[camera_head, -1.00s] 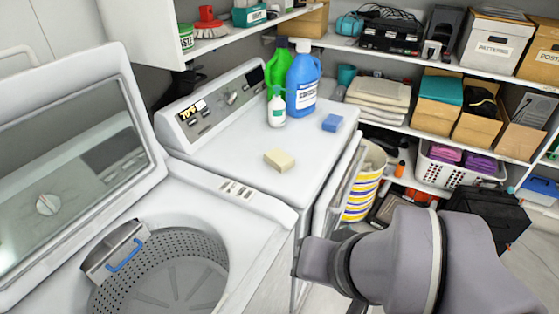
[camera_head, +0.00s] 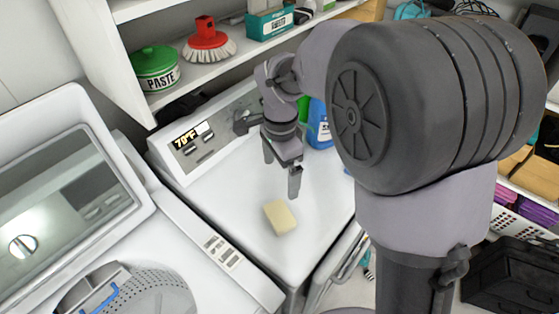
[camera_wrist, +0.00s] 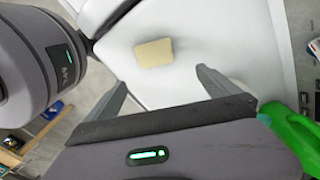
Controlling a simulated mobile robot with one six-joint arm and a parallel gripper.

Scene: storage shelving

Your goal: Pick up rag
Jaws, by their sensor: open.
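A small pale yellow block (camera_head: 280,217), like a folded cloth or sponge, lies on the white machine top (camera_head: 235,200). It is the only thing I see that could be the rag, but I cannot tell for sure. My gripper (camera_head: 281,178) points down above the machine top, behind the yellow block in the head view. It is open and empty, with its fingers apart. In the wrist view, the yellow block (camera_wrist: 154,52) lies beyond and between the two fingertips (camera_wrist: 163,80), not touching them.
An open washer (camera_head: 150,290) with a raised lid stands at left. A blue detergent bottle (camera_head: 319,125) stands behind my arm, with a green bottle (camera_wrist: 295,135) close to the gripper's side in the wrist view. A shelf (camera_head: 180,88) with a paste tin (camera_head: 156,70) and red brush (camera_head: 208,42) hangs above.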

